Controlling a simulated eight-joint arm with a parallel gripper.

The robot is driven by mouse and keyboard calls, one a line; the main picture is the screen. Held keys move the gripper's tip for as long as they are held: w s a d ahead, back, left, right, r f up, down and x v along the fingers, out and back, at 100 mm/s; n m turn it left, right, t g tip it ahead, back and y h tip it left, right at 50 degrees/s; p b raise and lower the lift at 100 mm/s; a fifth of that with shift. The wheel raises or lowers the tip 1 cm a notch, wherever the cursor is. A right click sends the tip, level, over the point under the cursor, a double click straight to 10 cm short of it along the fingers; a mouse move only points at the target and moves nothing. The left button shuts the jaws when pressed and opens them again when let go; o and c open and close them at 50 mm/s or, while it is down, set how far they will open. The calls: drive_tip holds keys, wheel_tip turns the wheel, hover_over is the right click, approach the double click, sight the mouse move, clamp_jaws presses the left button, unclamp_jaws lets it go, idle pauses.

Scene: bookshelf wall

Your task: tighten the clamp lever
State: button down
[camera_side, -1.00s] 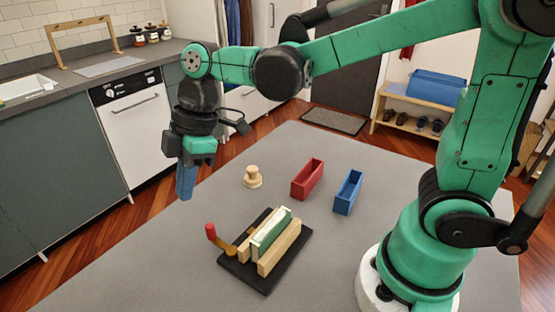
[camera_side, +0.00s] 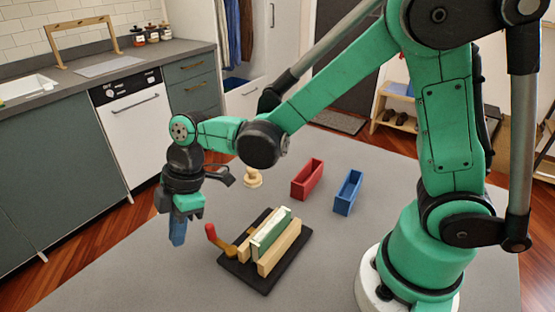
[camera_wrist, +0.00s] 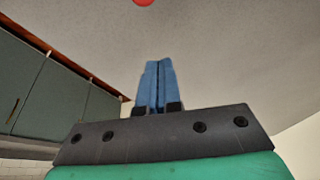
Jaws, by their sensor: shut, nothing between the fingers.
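The clamp lever has a red handle (camera_side: 211,232) on a brass-coloured arm (camera_side: 228,250), and the handle stands upright, tilted a little. It sits at the left end of the clamp on a black base (camera_side: 264,286). Two light wooden jaws (camera_side: 281,247) stand on either side of a green and cream book-like block (camera_side: 268,236). My gripper (camera_side: 178,240) points down to the left of the red handle, apart from it. In the wrist view its blue fingers (camera_wrist: 158,85) are together and empty. A red tip (camera_wrist: 143,2) shows at the top edge there.
A red open box (camera_side: 307,180) and a blue open box (camera_side: 348,192) stand behind the clamp. A pale wooden knob-like piece (camera_side: 251,178) stands near my wrist. The grey table (camera_side: 150,285) is clear at the front left. Kitchen cabinets (camera_side: 55,170) stand beyond its left side.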

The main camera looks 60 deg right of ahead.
drive_tip(key=shift+x, duration=0.85)
drive_tip(key=shift+s+d, duration=0.25)
drive_tip(key=shift+d, duration=0.9)
drive_tip(key=shift+s+d, duration=0.25)
drive_tip(key=shift+d, duration=0.5)
